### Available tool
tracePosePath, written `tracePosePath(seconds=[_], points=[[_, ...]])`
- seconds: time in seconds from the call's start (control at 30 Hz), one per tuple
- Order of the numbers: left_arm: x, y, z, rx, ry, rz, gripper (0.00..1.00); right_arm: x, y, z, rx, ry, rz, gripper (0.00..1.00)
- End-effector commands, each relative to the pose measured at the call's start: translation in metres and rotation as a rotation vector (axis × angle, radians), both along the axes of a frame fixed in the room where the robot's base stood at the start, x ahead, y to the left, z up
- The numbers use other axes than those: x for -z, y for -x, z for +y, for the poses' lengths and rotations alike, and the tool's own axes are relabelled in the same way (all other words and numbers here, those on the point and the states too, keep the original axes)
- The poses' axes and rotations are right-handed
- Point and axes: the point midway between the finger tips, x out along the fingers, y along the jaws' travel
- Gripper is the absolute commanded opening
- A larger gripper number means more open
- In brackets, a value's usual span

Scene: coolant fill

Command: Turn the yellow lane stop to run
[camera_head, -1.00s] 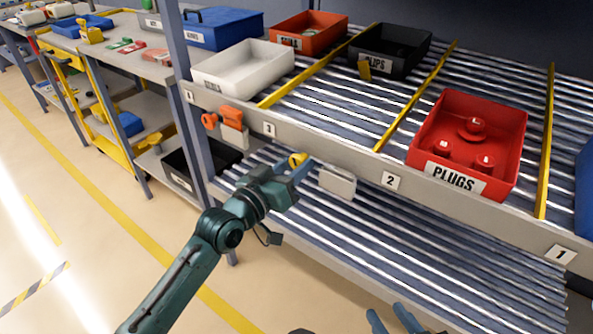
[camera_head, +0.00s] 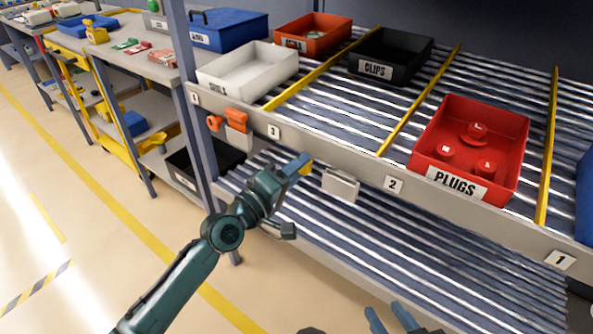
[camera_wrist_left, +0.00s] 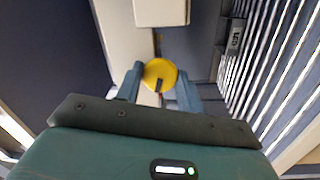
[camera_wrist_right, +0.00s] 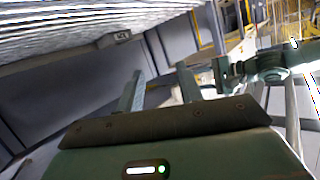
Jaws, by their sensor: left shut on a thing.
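The yellow lane stop knob (camera_head: 307,168) is on the front of the rack's rail, between labels 3 and 2. My left gripper (camera_head: 301,165) is shut on it. In the left wrist view the round yellow knob (camera_wrist_left: 160,72) with a dark mark sits between the two fingers, which partly cover its sides. The black CLIPS bin (camera_head: 405,45) stands on the lane behind, with its label fully visible and no yellow tab in front. My right gripper (camera_head: 391,318) is open and empty at the bottom edge; it also shows in the right wrist view (camera_wrist_right: 158,90).
A grey box (camera_head: 341,184) is on the rail right of the knob, and orange parts (camera_head: 235,120) are to its left. A white bin (camera_head: 250,75), an orange bin (camera_head: 318,38) and a red PLUGS bin (camera_head: 470,150) stand on the roller lanes. The floor at left is clear.

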Motion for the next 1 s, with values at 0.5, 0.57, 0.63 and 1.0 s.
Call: tracePosePath(seconds=[0.5,0.57,0.63,1.0], points=[[-0.0004,-0.0005,0.0002,0.023,0.23,0.153,0.0,-0.0056,0.0012,-0.0034,0.006,0.001,-0.031,0.36],[-0.0005,-0.0005,0.0002,0.025,0.239,0.159,0.0,-0.0052,0.0014,-0.0036,0.005,0.002,-0.031,0.36],[-0.0005,-0.0004,0.0001,0.026,0.248,0.165,0.0,-0.0048,0.0018,-0.0037,0.006,0.002,-0.03,0.36],[-0.0008,-0.0004,-0.0001,0.027,0.258,0.172,0.0,-0.0039,0.0024,-0.0041,0.007,0.004,-0.027,0.36]])
